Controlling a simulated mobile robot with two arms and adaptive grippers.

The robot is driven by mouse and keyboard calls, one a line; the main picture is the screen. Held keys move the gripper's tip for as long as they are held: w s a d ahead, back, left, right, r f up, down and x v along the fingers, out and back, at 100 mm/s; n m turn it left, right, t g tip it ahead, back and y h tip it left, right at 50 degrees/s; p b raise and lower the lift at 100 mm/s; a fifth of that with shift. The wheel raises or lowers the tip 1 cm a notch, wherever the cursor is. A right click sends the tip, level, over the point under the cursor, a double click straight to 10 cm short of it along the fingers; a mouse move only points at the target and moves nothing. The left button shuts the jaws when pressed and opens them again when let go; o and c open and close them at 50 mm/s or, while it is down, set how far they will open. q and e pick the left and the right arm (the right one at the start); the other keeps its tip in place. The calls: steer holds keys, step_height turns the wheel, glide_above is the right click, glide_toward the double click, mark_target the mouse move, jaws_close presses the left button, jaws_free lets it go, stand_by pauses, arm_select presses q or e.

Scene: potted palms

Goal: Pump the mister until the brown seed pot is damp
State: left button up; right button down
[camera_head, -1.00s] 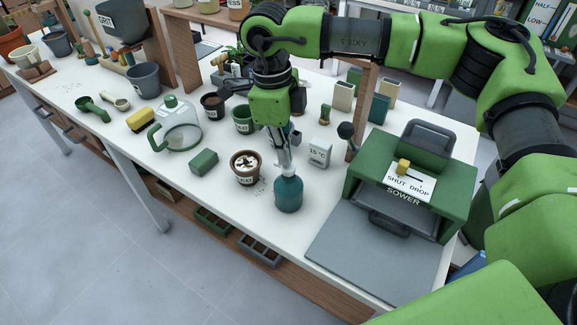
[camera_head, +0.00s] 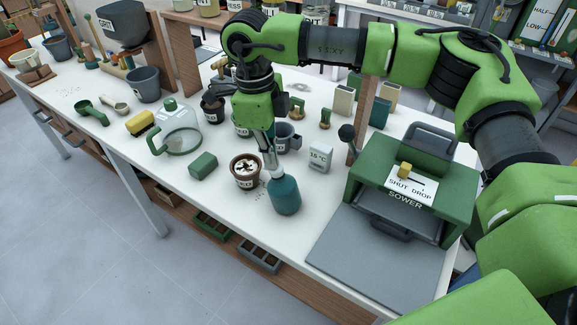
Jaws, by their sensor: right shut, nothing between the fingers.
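The mister is a teal bottle (camera_head: 285,196) with a pale head, near the front edge of the white bench. It looks tilted slightly to the left, towards the brown seed pot (camera_head: 246,184). That pot stands just left of it, with a small label and a pale top with dark patches; I cannot tell whether it is damp. My right gripper (camera_head: 271,168) points down at the mister's head, its fingers shut with nothing between them. The fingertips look in contact with the head, which they partly hide. My left gripper is not in view.
A grey can (camera_head: 288,140) is behind my gripper.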

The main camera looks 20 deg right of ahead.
steer(key=shift+d, duration=0.1)
steer(key=shift+r, duration=0.2)
step_height(320, 180, up, 8)
steer(key=shift+w+a+f, duration=0.2)
steer(key=shift+a, duration=0.2)
stand_by(1.1)
steer(key=s+d+n+h+p, duration=0.1)
steer(key=p, duration=1.7)
steer(key=shift+s+d+g, duration=0.1)
steer(key=shift+s+g, duration=0.05)
steer(key=shift+g, duration=0.15)
steer(key=shift+f, duration=0.25)
